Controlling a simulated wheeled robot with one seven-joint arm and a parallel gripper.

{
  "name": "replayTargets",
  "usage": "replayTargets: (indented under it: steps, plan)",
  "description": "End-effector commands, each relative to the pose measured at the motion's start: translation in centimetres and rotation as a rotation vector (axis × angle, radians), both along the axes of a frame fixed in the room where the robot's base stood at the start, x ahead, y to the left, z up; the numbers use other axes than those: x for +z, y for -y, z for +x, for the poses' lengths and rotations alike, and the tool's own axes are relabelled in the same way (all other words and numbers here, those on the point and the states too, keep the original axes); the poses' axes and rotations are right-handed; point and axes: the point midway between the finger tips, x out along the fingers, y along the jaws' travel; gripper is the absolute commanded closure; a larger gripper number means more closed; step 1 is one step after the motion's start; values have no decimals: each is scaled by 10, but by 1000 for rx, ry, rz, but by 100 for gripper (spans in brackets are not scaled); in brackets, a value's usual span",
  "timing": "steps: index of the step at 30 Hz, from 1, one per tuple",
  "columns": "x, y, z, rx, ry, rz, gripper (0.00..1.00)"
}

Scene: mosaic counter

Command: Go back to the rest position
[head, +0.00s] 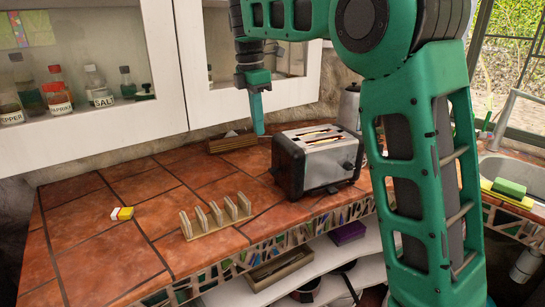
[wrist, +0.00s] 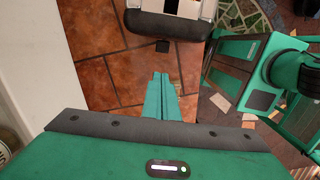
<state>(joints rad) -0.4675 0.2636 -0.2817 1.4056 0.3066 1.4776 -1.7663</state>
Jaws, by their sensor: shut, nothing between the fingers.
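My gripper (head: 258,112) hangs fingers-down above the back of the tiled counter (head: 90,250), just left of the toaster. In the wrist view its green fingers (wrist: 160,80) are pressed together with nothing between them. In the head view the green arm rises on the right and bends over to the gripper, hiding part of the counter's right side.
A silver and black toaster (head: 316,158) stands close to my gripper; slices show in its slots. A wooden rack (head: 215,217) and a small yellow-white-red block (head: 122,213) lie on the counter. White wall cabinets (head: 130,135) are behind. The counter's left part is mostly clear.

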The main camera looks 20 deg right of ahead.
Motion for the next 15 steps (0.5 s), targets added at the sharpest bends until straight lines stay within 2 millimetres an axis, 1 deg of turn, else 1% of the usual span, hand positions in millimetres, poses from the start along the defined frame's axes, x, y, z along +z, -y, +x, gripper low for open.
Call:
replayTargets:
  steps: [7,9,11,14,15]
  plan:
    - [0,1,0,-4,0,0,100]
    - [-1,8,-4,-34,2,2,100]
    - [-2,21,-11,-91,5,4,100]
    - [-7,58,-34,-267,14,12,100]
    - [-11,75,-48,-358,18,15,100]
